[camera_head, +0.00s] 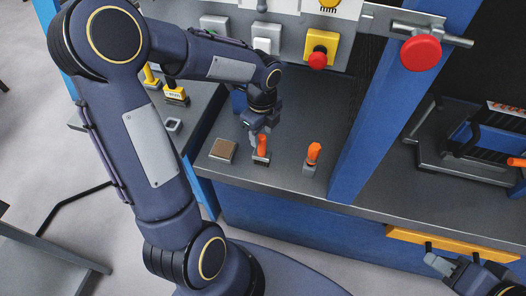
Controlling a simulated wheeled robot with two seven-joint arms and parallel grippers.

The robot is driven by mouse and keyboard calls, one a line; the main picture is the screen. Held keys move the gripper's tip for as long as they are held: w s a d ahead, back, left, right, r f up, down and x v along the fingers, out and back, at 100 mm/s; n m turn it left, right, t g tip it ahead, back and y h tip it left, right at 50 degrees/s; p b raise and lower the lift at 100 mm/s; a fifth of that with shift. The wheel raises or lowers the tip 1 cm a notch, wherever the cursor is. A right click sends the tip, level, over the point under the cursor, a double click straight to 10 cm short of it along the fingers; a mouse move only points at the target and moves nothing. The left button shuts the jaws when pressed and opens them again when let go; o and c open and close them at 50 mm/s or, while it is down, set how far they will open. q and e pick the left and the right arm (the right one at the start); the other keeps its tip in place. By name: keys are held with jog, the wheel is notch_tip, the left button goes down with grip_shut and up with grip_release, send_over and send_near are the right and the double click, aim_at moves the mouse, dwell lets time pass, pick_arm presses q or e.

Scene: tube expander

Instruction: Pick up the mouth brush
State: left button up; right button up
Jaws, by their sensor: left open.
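Two orange-handled tools stand on the grey worktop. The first orange-handled tool (263,145) is directly below my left gripper (260,132), and the second orange-handled tool (312,153) stands to its right, apart from the gripper. I cannot tell from their shape which one is the mouth brush. My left gripper is open, with its fingertips at or very near the top of the first orange handle; I cannot tell if they touch it. My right gripper (452,262) is at the lower right, in front of the bench, partly cut off by the picture edge.
A brown-topped square block (223,150) lies left of the first tool. Yellow-handled items (176,94) stand further left. A yellow box with a red button (318,58) is on the back panel. A blue post (380,110) rises right of the tools. The grey worktop (285,182) is clear in front.

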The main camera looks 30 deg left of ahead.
aim_at(262, 146)
pick_arm(q)
jog(key=f, duration=0.3)
jog(key=f+b, duration=0.1)
jog(key=f, duration=0.1)
jog(key=shift+s+d+f, duration=0.15)
jog(key=shift+s+f, duration=0.15)
grip_shut()
